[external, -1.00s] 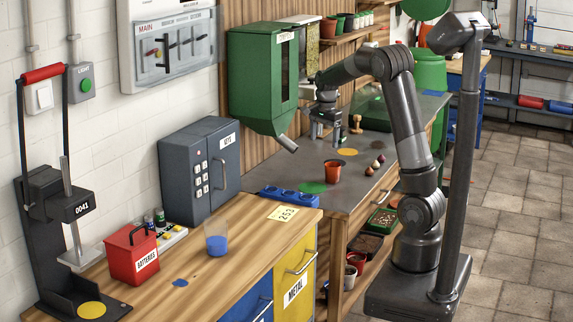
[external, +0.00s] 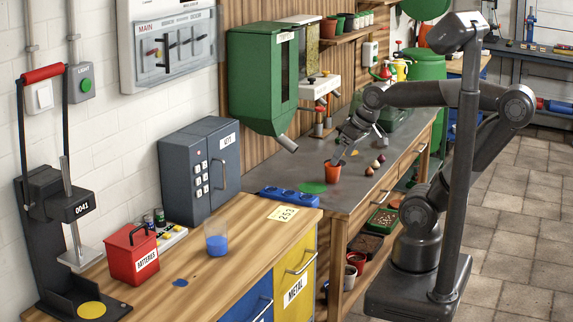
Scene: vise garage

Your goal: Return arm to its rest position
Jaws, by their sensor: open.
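My gripper (external: 343,156) is at the end of my arm, pointing down and to the left over the grey-topped bench (external: 345,200). Its fingers are open and look empty. It shows just above and behind the small orange-red pot (external: 333,172); I cannot tell whether it touches the pot. My arm is bent, with its elbow out to the right and the forearm reaching left across the bench.
A green dispenser (external: 262,80) hangs on the wall at left of the gripper. Small round items (external: 376,165) lie right of the pot. The floor at right (external: 510,220) is clear.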

